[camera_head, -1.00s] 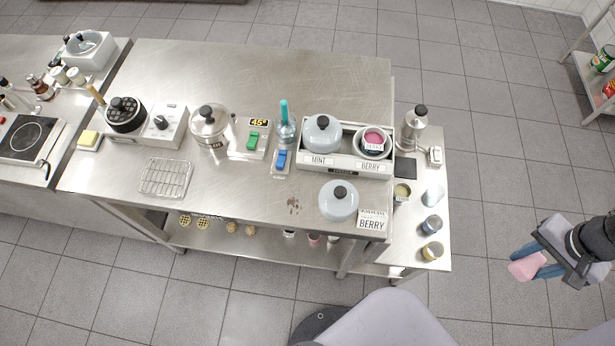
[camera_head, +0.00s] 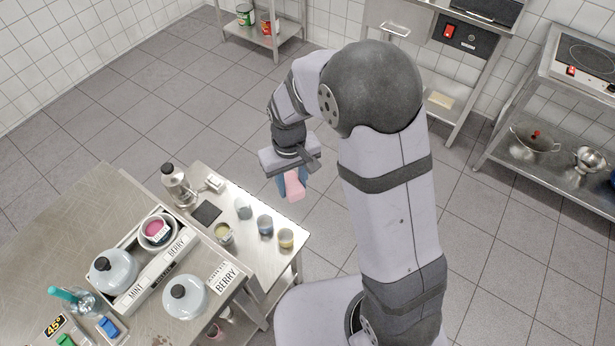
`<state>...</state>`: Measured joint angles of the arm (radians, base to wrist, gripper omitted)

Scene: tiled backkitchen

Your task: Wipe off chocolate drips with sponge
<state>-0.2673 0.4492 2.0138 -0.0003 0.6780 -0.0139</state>
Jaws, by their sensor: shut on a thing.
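My gripper (camera_head: 289,182) is shut on a pink sponge (camera_head: 294,187) between its blue fingers. It holds the sponge in the air, to the right of the small side table and apart from any surface. The brown chocolate drips (camera_head: 160,341) lie on the steel worktop, at the bottom edge of the view and partly cut off. They are to the left of the pale blue lidded pot (camera_head: 185,303).
A holder (camera_head: 150,270) with a second lidded pot and a pink-filled bowl stands on the worktop (camera_head: 60,215). Floor around the gripper is clear.

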